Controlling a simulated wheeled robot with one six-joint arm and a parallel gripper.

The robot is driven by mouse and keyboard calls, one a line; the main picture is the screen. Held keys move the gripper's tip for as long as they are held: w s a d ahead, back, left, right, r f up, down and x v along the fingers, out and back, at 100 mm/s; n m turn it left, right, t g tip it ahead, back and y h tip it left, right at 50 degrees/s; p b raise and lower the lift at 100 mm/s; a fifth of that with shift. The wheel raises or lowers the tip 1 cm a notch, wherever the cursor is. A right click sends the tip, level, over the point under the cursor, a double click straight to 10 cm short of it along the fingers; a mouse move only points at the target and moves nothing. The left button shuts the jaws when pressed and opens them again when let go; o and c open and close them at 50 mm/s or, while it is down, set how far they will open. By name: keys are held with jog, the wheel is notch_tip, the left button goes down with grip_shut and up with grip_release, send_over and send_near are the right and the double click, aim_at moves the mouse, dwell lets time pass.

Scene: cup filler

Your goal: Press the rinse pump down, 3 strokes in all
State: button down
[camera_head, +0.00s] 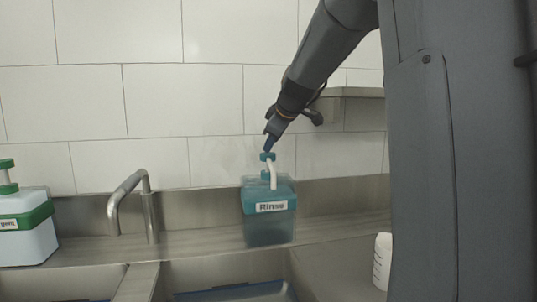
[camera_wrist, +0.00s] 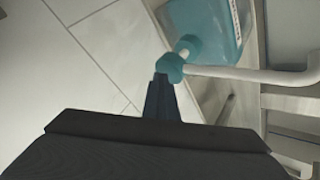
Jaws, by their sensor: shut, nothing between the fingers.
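The rinse bottle (camera_head: 268,228) is a teal, see-through container with a white "Rinse" label, upright on the steel ledge behind the sinks. Its teal pump head (camera_head: 267,157) with a white spout is on top. My gripper (camera_head: 268,148) is shut and empty, its tips right at the top of the pump head. In the wrist view the fingertips (camera_wrist: 161,80) meet the teal pump head (camera_wrist: 171,67), and the bottle (camera_wrist: 212,30) shows beyond. The pump stem shows between head and bottle. I cannot tell whether the tips press on the head.
A detergent bottle (camera_head: 27,238) with a green pump stands at the far left. A steel faucet (camera_head: 150,210) rises left of the rinse bottle. A white cup (camera_head: 382,262) is at the lower right. A steel shelf (camera_head: 352,92) is on the tiled wall behind my arm.

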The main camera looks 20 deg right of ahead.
jog(key=shift+f+b, duration=0.3)
jog(key=shift+f, duration=0.1)
jog(key=shift+r, duration=0.1)
dwell(0.3)
jog(key=shift+r+p, duration=0.4)
jog(key=shift+r, duration=0.3)
notch_tip(320, 180, up, 6)
jog(key=p, duration=0.3)
dwell(0.3)
jog(key=shift+d+r+p, duration=0.1)
jog(key=shift+p, duration=0.3)
dwell(2.0)
